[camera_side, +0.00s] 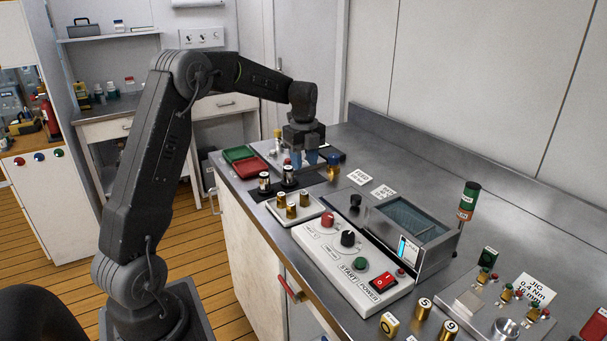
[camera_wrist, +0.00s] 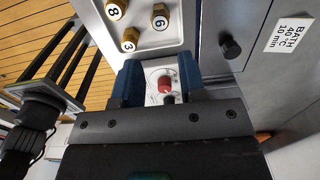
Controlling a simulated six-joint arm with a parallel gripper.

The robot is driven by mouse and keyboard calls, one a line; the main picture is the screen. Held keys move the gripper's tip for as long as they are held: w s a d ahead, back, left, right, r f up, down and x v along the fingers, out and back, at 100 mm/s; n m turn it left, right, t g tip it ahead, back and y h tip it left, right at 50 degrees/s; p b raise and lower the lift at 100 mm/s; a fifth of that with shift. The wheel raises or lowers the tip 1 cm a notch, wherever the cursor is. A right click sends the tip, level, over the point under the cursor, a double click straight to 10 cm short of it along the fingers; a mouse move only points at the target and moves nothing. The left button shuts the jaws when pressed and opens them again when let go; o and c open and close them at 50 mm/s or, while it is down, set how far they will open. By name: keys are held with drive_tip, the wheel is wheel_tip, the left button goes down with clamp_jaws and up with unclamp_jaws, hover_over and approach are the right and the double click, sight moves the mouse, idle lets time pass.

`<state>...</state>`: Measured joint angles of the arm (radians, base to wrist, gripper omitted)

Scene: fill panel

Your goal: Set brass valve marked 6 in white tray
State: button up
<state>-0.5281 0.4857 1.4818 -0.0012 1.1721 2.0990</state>
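The white tray (camera_side: 312,213) lies on the bench beside the control panel, and part of it shows at the top of the wrist view (camera_wrist: 170,44). Three brass valves stand inside it. In the wrist view, the valve whose top reads 6 (camera_wrist: 159,20) is the right one, with valve 8 (camera_wrist: 115,10) on the left and valve 3 (camera_wrist: 129,40) lower between them. My gripper (camera_side: 316,158) is above the bench behind the tray in the side view. In the wrist view its blue fingers (camera_wrist: 160,84) are apart with nothing between them.
The control panel (camera_side: 335,258) has raised knobs and a red button. The bath (camera_side: 408,222) is behind it. Red and green trays (camera_side: 240,154) lie farther left. Other brass pieces (camera_side: 424,308) stand at the front right.

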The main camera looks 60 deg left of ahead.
drive_tip(key=s+d+r+n+t, duration=0.2)
drive_tip(key=s+d+r+n, duration=0.4)
drive_tip(key=d, duration=0.4)
drive_tip(key=s+d+r+n+t, duration=0.2)
drive_tip(key=s+d+r+n, duration=0.3)
drive_tip(key=s+d, duration=0.45)
drive_tip(key=s+d+f+n+t, duration=0.1)
drive_tip(key=s+d+f+n, duration=0.2)
drive_tip(key=s+d+n, duration=0.2)
drive_tip(key=s+n, duration=0.2)
drive_tip(key=s, duration=0.1)
drive_tip(key=shift+d+f+t, duration=0.2)
drive_tip(key=shift+f+t, duration=0.1)
drive_tip(key=shift+f, duration=0.1)
